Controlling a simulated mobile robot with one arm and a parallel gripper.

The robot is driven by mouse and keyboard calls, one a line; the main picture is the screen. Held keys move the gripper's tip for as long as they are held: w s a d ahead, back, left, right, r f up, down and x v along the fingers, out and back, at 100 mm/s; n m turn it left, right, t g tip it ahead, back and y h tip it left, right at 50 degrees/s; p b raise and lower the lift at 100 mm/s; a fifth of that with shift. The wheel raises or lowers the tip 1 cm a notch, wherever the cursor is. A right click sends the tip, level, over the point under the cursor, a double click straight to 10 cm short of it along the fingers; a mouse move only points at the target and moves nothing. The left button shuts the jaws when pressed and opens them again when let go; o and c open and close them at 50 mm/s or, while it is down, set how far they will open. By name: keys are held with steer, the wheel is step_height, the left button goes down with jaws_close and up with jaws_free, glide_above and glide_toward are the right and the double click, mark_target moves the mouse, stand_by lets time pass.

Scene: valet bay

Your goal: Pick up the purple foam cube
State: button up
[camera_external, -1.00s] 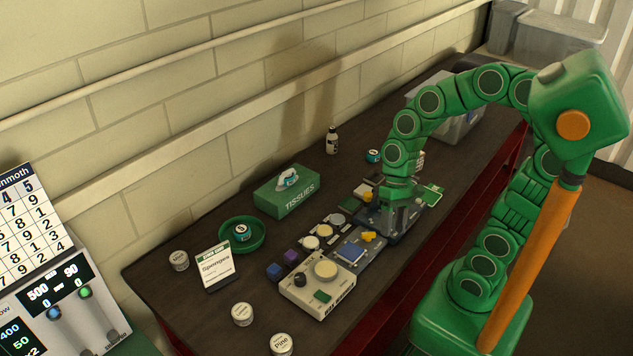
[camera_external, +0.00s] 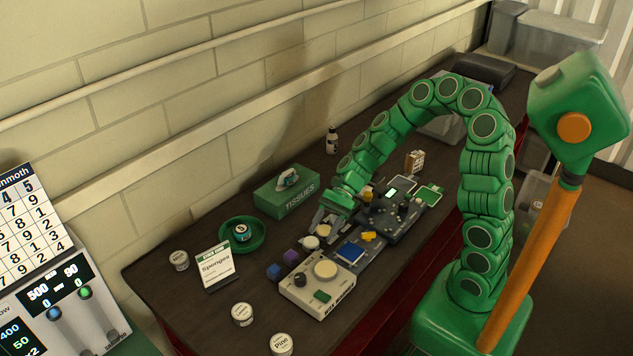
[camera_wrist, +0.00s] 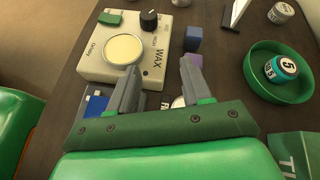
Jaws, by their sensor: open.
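The purple foam cube (camera_external: 291,257) sits on the dark bench, beside a blue cube (camera_external: 274,271) and behind the wax warmer. In the wrist view only a small part of the purple cube (camera_wrist: 196,59) shows, just beyond the tip of the right finger. My gripper (camera_external: 322,222) is open and empty over the bench, to the right of the purple cube and apart from it. In the wrist view its fingers (camera_wrist: 160,72) are spread wide and point toward the wax warmer and the cubes.
The wax warmer (camera_external: 318,285) stands in front of the cubes. A green dish (camera_external: 260,244) holding a round tin, a sponges sign (camera_external: 215,266) and a tissue box (camera_external: 286,197) stand nearby.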

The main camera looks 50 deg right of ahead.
mark_target(292, 253)
steer(key=w+f+m, duration=0.1)
steer(key=w+f+m+t, duration=0.1)
steer(key=w, duration=0.1)
steer(key=w+f+m+y, duration=0.1)
steer(key=m, duration=0.1)
steer(key=shift+w+d+f+t, duration=0.2)
steer(key=shift+w+d+t, duration=0.05)
steer(key=shift+w+t, duration=0.05)
steer(key=shift+x, duration=3.9)
steer(key=shift+w+f, duration=0.1)
steer(key=shift+w, duration=0.1)
steer(key=c, duration=0.8)
